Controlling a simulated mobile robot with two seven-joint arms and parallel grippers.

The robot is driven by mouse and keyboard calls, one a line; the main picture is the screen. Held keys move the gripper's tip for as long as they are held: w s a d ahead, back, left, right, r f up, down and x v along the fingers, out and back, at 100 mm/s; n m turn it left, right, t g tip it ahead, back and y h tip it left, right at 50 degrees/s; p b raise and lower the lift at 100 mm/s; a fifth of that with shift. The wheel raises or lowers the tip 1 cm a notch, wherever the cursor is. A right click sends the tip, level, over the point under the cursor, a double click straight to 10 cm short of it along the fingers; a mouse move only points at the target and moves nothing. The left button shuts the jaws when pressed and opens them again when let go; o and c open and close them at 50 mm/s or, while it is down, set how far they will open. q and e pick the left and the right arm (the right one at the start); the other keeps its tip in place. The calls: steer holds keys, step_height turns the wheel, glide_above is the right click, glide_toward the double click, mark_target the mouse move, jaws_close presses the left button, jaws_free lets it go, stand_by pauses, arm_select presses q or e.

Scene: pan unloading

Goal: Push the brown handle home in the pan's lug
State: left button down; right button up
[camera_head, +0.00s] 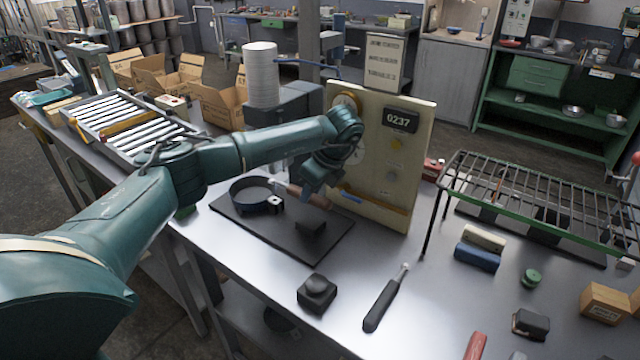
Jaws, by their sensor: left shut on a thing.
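A small black pan (252,196) sits at the left of a dark mat (268,236). Its pale lug (276,202), with a dark opening, is on the side facing right. My left gripper (313,191) is shut on the brown handle (294,190), just right of the pan. The handle's metal tip points left toward the pan and appears a little above and behind the lug. The tip looks apart from the lug, but the gap is too small to judge well. The gripper's fingers hide part of the handle. My right gripper is out of view.
A cream panel (388,150) with a 0237 display stands close behind my gripper. A black block (311,227) lies on the mat. Another black block (317,293) and a black handle (385,300) lie in front. A wire rack (540,195) stands right.

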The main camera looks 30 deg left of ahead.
mark_target(313, 222)
arm_select(q)
steer(key=shift+s+f, duration=0.15)
steer(key=shift+s, duration=0.05)
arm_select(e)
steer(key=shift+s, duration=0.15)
arm_select(q)
steer(key=shift+f, duration=0.2)
steer(key=shift+w+f+b, duration=0.1)
steer(key=shift+f+b, duration=0.75)
steer(key=shift+f, duration=0.7)
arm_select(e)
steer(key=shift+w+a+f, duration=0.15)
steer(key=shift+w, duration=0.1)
arm_select(q)
steer(key=shift+d, duration=0.2)
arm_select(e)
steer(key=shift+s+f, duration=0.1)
arm_select(q)
steer(key=shift+f+b, duration=0.7)
steer(key=shift+f, duration=0.2)
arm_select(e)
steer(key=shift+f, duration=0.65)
arm_select(q)
steer(key=c, duration=1.1)
jaws_free()
steer(key=shift+c, duration=0.2)
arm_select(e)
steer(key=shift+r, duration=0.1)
